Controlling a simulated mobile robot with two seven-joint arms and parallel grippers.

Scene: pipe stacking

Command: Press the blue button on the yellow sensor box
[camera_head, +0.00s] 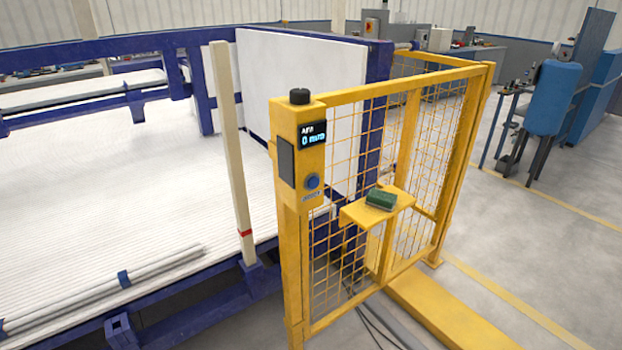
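The yellow sensor box (300,150) sits at the top of a yellow post at the near corner of a yellow mesh fence, in the middle of the head view. Its blue round button (312,181) is on the front face, below a small dark display that reads "0 mm". A black knob (299,96) is on top of the box. A dark panel is on its left side. Neither of my grippers is in view, and nothing covers the button.
The yellow mesh fence (405,150) runs back to the right. A yellow shelf (358,213) on it holds a green block (381,199). Left is a blue-framed table with white pipes (110,290) and an upright wooden post (229,150). Open floor (540,245) lies right.

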